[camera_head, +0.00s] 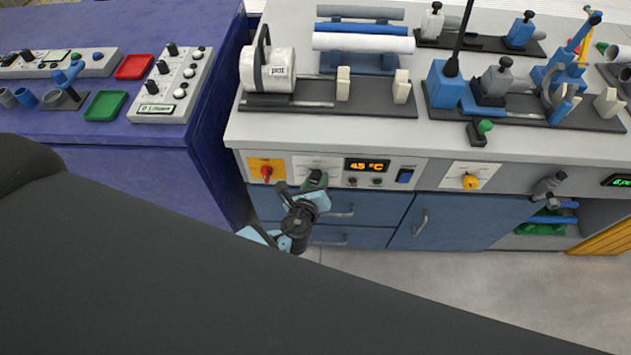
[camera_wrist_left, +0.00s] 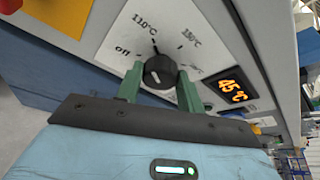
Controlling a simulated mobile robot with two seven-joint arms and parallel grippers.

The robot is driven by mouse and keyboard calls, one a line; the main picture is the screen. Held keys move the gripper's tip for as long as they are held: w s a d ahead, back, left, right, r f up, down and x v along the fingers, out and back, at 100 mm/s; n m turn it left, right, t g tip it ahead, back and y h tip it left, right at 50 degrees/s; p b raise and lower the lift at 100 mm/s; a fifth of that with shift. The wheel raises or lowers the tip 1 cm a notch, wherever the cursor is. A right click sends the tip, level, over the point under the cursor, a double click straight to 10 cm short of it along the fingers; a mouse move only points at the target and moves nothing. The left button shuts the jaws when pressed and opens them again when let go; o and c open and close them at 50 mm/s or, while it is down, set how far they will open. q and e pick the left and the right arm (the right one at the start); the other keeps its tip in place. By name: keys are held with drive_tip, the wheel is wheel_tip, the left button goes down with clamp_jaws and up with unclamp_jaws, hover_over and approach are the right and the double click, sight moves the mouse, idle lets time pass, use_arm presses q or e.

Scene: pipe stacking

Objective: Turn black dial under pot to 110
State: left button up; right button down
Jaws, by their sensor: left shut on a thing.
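The black dial (camera_wrist_left: 159,72) sits on a white plate (camera_wrist_left: 112,38) on the cabinet front, below the white pot (camera_head: 268,70). The plate carries printed marks, with "off" at the left and "110°C" above it. In the head view the gripper mostly hides the dial. My right gripper is not in view.
An orange display (camera_head: 367,166) right of the dial reads about 45 °C. A red knob on a yellow plate (camera_head: 266,170) is to the left. A blue switch (camera_head: 404,175) is further right. Blue drawers (camera_head: 350,238) lie below. A dark arm link of mine crosses the foreground.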

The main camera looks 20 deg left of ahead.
use_arm(q)
drive_tip(key=o, duration=0.9)
drive_tip(key=shift+o, duration=0.4)
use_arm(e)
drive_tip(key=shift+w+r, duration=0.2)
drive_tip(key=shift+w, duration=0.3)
use_arm(q)
drive_tip(key=shift+s+r, duration=0.2)
drive_tip(key=shift+s, duration=0.2)
drive_tip(key=p+v, duration=0.1)
drive_tip(key=v, duration=0.6)
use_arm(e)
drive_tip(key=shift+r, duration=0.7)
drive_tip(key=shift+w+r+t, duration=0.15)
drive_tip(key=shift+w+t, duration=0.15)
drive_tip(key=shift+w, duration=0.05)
